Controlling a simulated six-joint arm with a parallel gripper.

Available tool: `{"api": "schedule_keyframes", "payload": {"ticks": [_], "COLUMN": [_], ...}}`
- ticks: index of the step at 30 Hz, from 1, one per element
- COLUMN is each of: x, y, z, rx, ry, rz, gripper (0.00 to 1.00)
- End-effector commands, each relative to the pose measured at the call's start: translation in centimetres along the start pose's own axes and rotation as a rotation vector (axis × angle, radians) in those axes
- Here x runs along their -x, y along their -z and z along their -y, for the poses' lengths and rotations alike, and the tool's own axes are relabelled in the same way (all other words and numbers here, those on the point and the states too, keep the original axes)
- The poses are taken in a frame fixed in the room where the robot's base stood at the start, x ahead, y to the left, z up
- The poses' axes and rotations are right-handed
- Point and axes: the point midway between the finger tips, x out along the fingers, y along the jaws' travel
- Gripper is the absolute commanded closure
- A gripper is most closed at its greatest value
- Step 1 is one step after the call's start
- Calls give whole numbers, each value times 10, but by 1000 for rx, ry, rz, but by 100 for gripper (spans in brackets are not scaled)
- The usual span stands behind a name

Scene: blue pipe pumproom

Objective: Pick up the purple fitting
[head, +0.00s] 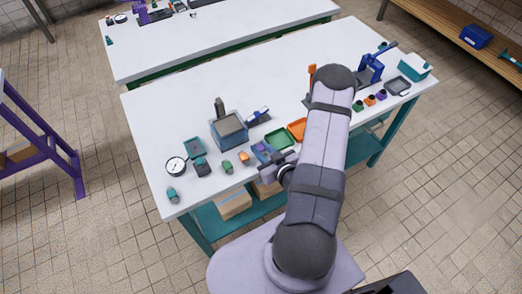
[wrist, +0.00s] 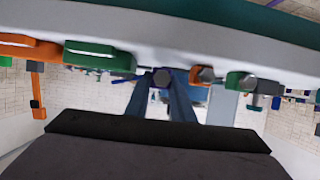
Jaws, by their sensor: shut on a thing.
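The purple fitting (head: 261,149) is at the near side of the white workbench, partly hidden by my gripper (head: 270,159) in the head view. In the wrist view, my gripper's two fingers (wrist: 160,88) stand on either side of the fitting (wrist: 162,77), which shows as a small dark purple-blue body with a grey round end. My gripper is shut on it. I cannot tell whether the fitting is clear of the bench top.
An orange fitting (head: 244,157) and a green fitting (head: 227,167) lie left of my gripper. A green tray (head: 279,139) and an orange tray (head: 297,129) lie just beyond it. A blue-grey box (head: 229,131) and a gauge (head: 176,166) stand further left. The bench's far middle is clear.

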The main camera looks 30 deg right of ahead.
Motion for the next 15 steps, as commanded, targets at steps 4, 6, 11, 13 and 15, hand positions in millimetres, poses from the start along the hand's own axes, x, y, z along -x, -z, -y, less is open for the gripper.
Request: {"api": "schedule_keyframes", "payload": {"ticks": [4,6,11,13,15], "x": [6,9,17,20,23], "y": [14,23,43,51,57], "z": [0,0,0,0,0], "rx": [1,2,2,3,2], "ry": [-1,-1,0,0,0], "rz": [-3,-3,-4,-5,-3], "gripper": [100,100,100,100,100]}}
